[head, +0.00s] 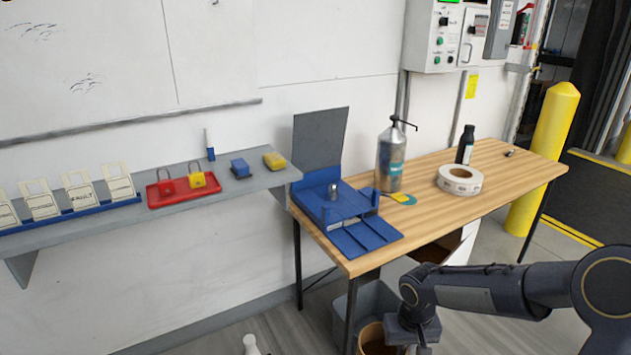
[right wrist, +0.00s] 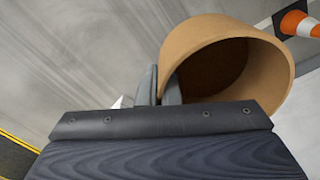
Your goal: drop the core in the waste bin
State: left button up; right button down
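The core is a brown cardboard tube (head: 371,337), cut off by the bottom edge of the head view. In the right wrist view the core (right wrist: 212,38) shows its open end and hollow inside. My right gripper (right wrist: 160,88) has its fingers close together, with the core's wall between them. In the head view the right gripper (head: 420,346) is at the core's right side. The grey waste bin (head: 378,294) stands on the floor under the table, just behind the core in the picture and partly hidden by a table leg. My left gripper is not in view.
The wooden table (head: 500,165) carries a blue fixture (head: 335,205), a metal pump bottle (head: 391,160), a white label roll (head: 460,180) and a black bottle (head: 465,145). A white bottle (head: 251,345) stands at the bottom edge. An orange cone (right wrist: 297,23) shows in the wrist view.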

pick_arm(q)
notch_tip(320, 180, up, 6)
jog(key=p, duration=0.3)
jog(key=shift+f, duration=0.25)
